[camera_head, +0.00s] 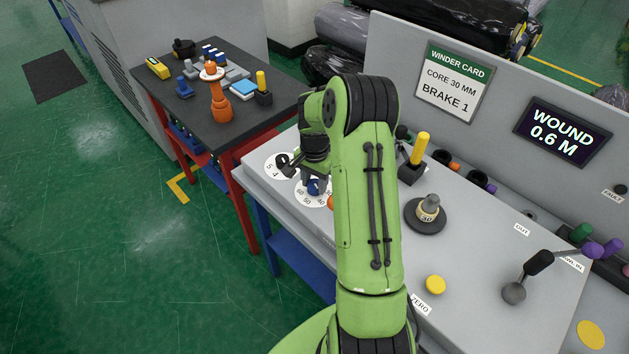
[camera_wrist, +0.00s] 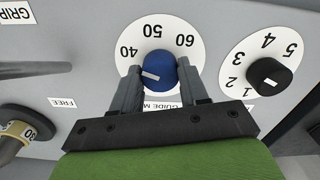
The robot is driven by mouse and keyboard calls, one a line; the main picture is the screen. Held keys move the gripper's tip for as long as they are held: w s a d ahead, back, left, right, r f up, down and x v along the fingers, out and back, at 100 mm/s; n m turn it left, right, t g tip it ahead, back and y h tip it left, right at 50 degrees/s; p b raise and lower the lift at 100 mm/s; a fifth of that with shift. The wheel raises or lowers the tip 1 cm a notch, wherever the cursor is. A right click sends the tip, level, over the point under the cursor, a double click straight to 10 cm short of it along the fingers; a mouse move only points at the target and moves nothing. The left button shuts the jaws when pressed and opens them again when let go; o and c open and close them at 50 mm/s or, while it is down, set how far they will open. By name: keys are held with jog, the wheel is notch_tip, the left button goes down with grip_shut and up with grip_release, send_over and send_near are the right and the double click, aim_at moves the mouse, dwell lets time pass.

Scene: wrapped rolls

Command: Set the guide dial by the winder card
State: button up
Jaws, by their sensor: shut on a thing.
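The winder card (camera_head: 453,82) on the back panel reads "CORE 30 MM, BRAKE 1". The guide dial is a blue knob (camera_wrist: 172,72) on a white plate (camera_wrist: 190,22) marked 40, 50 and 60 in the wrist view, upside down. Its white pointer faces left, just short of the 40; my gripper hides the lower plate. The label below it is partly covered. My gripper (camera_wrist: 160,88) is shut on the blue knob, one finger on each side. In the head view the knob (camera_head: 313,187) shows under my gripper.
A black numbered dial (camera_wrist: 268,77) sits close right of my gripper in the wrist view. A spindle marked 30 (camera_head: 428,212), a yellow button (camera_head: 435,284) and a black-handled lever (camera_head: 526,277) stand on the console. A dark side table (camera_head: 200,105) holds tools. A screen (camera_head: 562,132) reads "WOUND 0.6 M".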

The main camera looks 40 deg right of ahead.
aim_at(314, 184)
jog(key=shift+n, duration=0.3)
jog(key=n, duration=0.4)
jog(key=shift+n+b, duration=0.3)
jog(key=n, duration=0.5)
jog(key=shift+n, duration=0.4)
jog(key=o, duration=1.1)
jog(key=shift+c, duration=0.2)
notch_tip(314, 184, up, 16)
jog(key=p, duration=0.1)
jog(key=shift+p, duration=0.3)
